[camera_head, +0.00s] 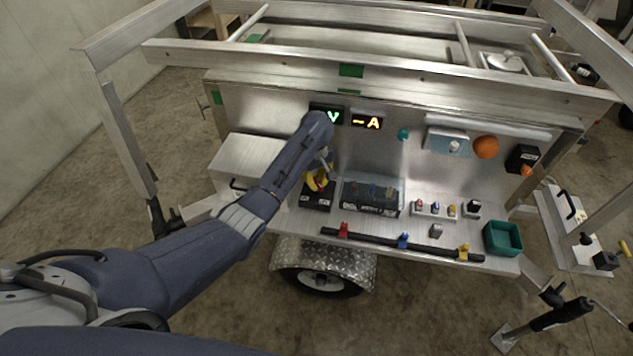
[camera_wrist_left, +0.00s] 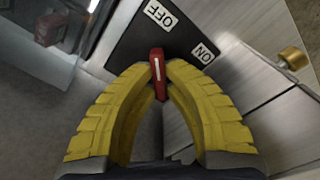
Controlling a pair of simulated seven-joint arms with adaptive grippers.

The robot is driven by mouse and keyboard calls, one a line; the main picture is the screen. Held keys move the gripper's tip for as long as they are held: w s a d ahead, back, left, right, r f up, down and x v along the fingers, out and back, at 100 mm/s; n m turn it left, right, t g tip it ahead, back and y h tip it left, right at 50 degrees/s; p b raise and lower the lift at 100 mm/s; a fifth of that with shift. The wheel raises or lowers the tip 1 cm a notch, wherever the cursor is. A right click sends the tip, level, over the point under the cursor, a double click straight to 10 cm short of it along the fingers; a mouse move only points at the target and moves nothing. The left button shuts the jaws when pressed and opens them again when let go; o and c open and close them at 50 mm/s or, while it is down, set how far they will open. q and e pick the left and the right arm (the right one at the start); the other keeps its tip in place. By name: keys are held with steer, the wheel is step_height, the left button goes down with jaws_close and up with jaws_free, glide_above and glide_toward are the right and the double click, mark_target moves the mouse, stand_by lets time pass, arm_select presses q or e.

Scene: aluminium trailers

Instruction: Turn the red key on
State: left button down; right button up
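The red key (camera_wrist_left: 157,68) stands on a black switch plate (camera_wrist_left: 135,45) in the left wrist view. Its white line points up the picture, toward the OFF label (camera_wrist_left: 160,13); the ON label (camera_wrist_left: 204,53) lies to its right. My left gripper (camera_wrist_left: 158,72) has its yellow fingers closed in on both sides of the key, with the tips appearing to touch it. In the head view my left gripper (camera_head: 319,182) is over the black switch box (camera_head: 316,200) on the trailer shelf, partly hiding it. My right gripper is in neither view.
A clear-covered battery box (camera_head: 371,195) stands just right of the switch box. A black bar with coloured clamps (camera_head: 403,241) lies along the shelf front, and a green bin (camera_head: 502,238) is at the right. Displays (camera_head: 366,122) sit on the panel behind. A brass knob (camera_wrist_left: 293,58) is nearby.

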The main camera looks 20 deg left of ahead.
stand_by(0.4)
arm_select(q)
steer(key=m, duration=0.4)
steer(key=shift+d+m, duration=0.1)
steer(key=shift+m, duration=0.2)
steer(key=m, duration=0.4)
steer(key=shift+w+m, duration=0.1)
steer(key=shift+m, duration=0.2)
steer(key=m, duration=0.4)
steer(key=shift+d+m, duration=0.2)
steer(key=shift+m, duration=2.2)
steer(key=c, duration=1.5)
jaws_free()
steer(key=shift+d, duration=0.1)
steer(key=shift+o, duration=0.2)
